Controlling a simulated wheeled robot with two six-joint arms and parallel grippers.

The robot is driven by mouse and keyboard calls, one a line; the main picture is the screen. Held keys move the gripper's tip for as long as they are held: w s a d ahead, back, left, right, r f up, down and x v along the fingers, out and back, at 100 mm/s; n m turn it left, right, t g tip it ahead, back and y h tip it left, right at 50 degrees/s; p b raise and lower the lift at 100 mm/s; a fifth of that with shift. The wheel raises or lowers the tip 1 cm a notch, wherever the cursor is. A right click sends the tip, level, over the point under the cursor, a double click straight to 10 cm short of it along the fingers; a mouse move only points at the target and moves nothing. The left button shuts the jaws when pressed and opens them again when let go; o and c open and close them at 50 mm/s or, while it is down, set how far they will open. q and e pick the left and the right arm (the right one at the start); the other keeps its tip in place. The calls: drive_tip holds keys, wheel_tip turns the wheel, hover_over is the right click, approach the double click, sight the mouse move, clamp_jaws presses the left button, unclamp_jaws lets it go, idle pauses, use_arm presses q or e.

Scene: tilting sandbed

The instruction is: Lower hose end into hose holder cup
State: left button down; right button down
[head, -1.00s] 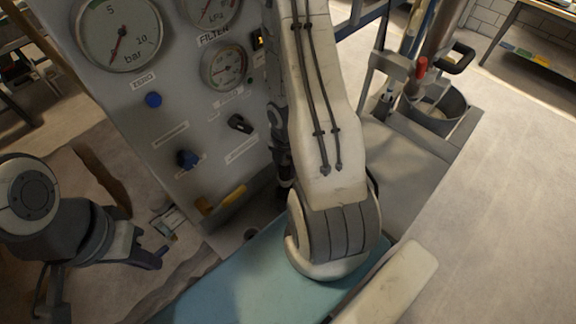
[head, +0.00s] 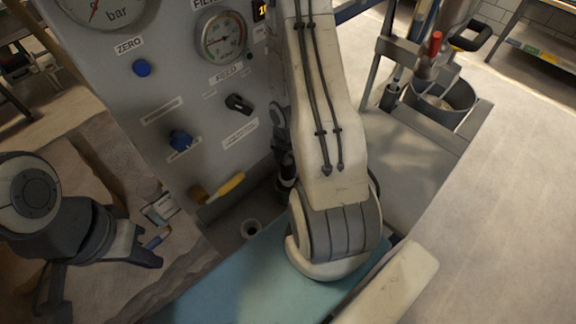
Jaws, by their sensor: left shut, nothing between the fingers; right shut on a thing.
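My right gripper (head: 284,170) shows only as dark parts along the left edge of my large pale arm, low in front of the panel. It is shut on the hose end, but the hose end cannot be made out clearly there. A small round cup with a dark opening (head: 250,229), which looks like the hose holder cup, sits below the panel. It is lower and to the left of my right gripper, apart from it. My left gripper (head: 150,260) is shut and empty over the sand at the left.
A grey panel (head: 165,100) with gauges and blue and black knobs stands behind. A yellow-handled valve (head: 218,189) juts out near the cup. A blue-green surface (head: 235,275) lies in front. A grey bucket (head: 442,100) with tools stands back right. The right floor is clear.

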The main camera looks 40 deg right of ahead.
drive_tip(key=shift+c, duration=1.4)
unclamp_jaws()
drive_tip(key=shift+r, duration=0.1)
wheel_tip(320, 180, up, 10)
drive_tip(key=p, duration=1)
drive_tip(key=shift+r, duration=0.2)
